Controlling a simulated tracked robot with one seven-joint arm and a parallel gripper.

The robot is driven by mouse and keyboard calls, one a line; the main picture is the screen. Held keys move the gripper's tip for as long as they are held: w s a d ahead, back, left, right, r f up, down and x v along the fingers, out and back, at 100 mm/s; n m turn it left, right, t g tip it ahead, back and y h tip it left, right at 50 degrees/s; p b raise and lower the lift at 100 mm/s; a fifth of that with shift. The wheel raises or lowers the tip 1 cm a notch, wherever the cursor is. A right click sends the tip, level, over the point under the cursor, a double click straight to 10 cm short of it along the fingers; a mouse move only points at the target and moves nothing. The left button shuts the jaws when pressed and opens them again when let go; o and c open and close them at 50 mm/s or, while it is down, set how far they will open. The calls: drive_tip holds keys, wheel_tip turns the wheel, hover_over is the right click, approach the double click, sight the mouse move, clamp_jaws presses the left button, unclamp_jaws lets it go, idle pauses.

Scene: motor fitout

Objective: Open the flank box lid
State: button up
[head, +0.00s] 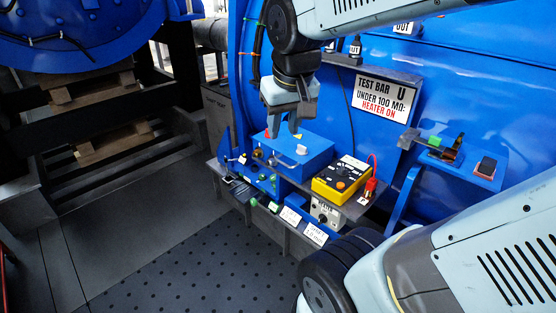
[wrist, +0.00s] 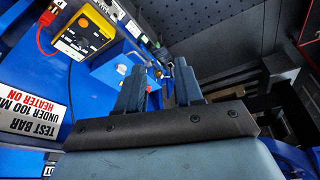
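The blue flank box (head: 306,158) stands on a ledge against the large blue motor housing in the head view. Its lid looks shut, with a small light-coloured handle or latch (head: 301,149) near the front edge. My gripper (head: 282,131) points down just above the left part of the lid. Its two fingers are apart with nothing visible between them. I cannot tell whether the fingertips touch the lid. In the wrist view the open gripper (wrist: 160,82) partly hides the box (wrist: 112,68).
A yellow meter (head: 343,179) with a red lead sits right of the box. Blue fittings (head: 268,184) and tags crowd the ledge front. A sign (head: 385,97) hangs behind, and a small shelf (head: 456,158) holds parts at right. The dark floor (head: 190,240) is clear.

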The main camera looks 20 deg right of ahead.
drive_tip(key=w+a+f+g+h, duration=0.2)
drive_tip(key=w+f+h, duration=0.6)
drive_tip(key=w+f, duration=0.3)
drive_tip(key=w+a+f+g+h, duration=0.2)
drive_tip(key=w+f+h, duration=0.6)
drive_tip(key=f, duration=0.5)
drive_tip(key=d, duration=0.4)
drive_tip(key=d+f, duration=0.1)
drive_tip(key=d, duration=0.4)
drive_tip(key=d+f, duration=0.1)
drive_tip(key=d, duration=0.3)
drive_tip(key=shift+w+d+f, duration=0.1)
drive_tip(key=shift+w+d, duration=0.3)
drive_tip(key=shift+n, duration=0.3)
clamp_jaws()
drive_tip(key=shift+y, duration=0.3)
